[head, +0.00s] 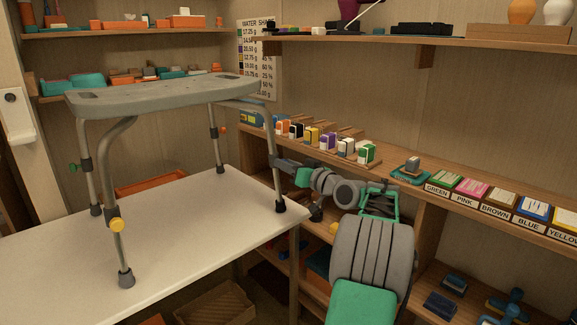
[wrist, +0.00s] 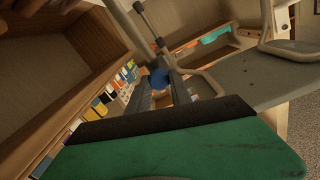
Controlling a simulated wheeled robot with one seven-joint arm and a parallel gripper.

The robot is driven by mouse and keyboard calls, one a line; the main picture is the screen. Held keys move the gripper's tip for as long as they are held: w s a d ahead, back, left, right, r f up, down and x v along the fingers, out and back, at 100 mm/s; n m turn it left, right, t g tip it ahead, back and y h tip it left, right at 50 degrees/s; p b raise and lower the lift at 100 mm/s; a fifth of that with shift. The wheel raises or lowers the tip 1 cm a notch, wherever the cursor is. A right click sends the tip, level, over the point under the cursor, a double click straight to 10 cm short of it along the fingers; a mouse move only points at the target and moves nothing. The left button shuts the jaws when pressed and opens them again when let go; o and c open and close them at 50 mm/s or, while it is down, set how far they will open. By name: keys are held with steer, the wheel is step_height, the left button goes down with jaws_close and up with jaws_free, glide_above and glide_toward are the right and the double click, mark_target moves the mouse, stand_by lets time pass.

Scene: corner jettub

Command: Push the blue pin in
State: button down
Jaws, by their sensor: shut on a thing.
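A grey shower stool (head: 170,97) with metal legs stands upright on a white table (head: 190,235). The blue pin (wrist: 160,79) shows as a round blue knob between my fingertips in the wrist view, at a leg of the stool. My gripper (head: 279,162) reaches the stool's right leg in the head view and is shut on the blue pin. In the head view my gripper hides the pin. How deep the pin sits in the leg cannot be told. A yellow pin (head: 117,224), a green pin (head: 73,167) and an orange pin (head: 223,130) are on the other legs.
A wooden shelf (head: 405,165) with coloured boxes and labelled card trays runs behind my arm. An upper shelf (head: 440,43) hangs above it. Orange and teal bins fill the back left shelves. The front of the white table is clear.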

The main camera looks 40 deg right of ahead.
steer(key=c, duration=1.1)
jaws_free()
steer(key=shift+a, duration=0.1)
steer(key=shift+c, duration=0.2)
steer(key=shift+s, duration=0.1)
steer(key=s, duration=0.7)
steer(key=shift+s+p, duration=0.3)
steer(key=shift+p, duration=0.05)
